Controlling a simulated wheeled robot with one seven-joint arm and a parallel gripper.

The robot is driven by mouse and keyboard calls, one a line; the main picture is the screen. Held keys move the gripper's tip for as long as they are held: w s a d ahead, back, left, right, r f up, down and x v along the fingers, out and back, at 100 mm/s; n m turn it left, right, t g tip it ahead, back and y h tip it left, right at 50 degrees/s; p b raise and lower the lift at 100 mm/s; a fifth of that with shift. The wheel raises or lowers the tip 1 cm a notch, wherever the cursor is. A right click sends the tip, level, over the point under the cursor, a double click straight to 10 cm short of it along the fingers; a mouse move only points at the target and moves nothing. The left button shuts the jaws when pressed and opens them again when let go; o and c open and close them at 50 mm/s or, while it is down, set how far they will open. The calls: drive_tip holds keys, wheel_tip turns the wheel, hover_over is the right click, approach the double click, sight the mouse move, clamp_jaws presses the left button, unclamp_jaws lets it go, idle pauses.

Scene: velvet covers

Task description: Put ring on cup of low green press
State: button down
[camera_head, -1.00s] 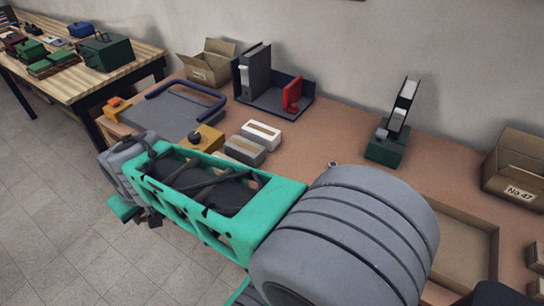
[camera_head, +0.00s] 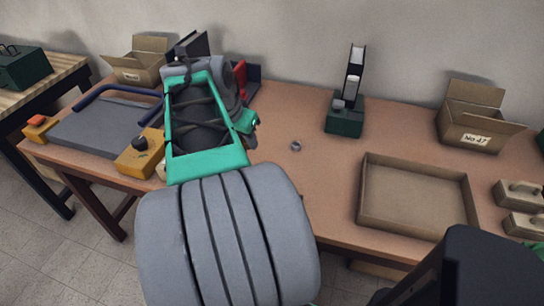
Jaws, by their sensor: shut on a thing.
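The low green press (camera_head: 345,120) stands on the table by the wall, right of my arm. It has a dark green base, a small grey cup-like part (camera_head: 338,103) low at its front, and a tilted black and pale upright. My gripper (camera_head: 253,123) is partly in view at the right of my wrist, left of the press and apart from it. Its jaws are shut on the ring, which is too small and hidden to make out. A small grey metal piece (camera_head: 296,146) lies on the table between my gripper and the press; I cannot tell its exact shape.
An empty shallow tray (camera_head: 372,190) lies right of centre. An open carton (camera_head: 470,135) marked No 47 stands behind it. Grey blocks with handles (camera_head: 520,193) are at the right edge. A red object (camera_head: 240,80) stands behind my wrist. Bare table (camera_head: 310,185) lies before the press.

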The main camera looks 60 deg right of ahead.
drive_tip(key=s+d+m+g+b, duration=0.15)
drive_tip(key=s+d+m, duration=0.35)
drive_tip(key=s, duration=0.6)
hover_over(276, 150)
drive_tip(key=shift+m+g+y, duration=0.3)
drive_tip(key=shift+g, duration=0.15)
drive_tip(key=f, duration=0.6)
drive_tip(key=a+f, duration=0.1)
drive_tip(key=f, duration=0.3)
drive_tip(key=shift+w+f+p, duration=0.1)
drive_tip(key=shift+w+p, duration=0.2)
drive_tip(key=shift+p, duration=0.1)
drive_tip(key=shift+f, duration=1.45)
drive_tip(key=shift+f+b, duration=0.2)
drive_tip(key=shift+b, duration=0.1)
drive_tip(key=c, duration=1.1)
unclamp_jaws()
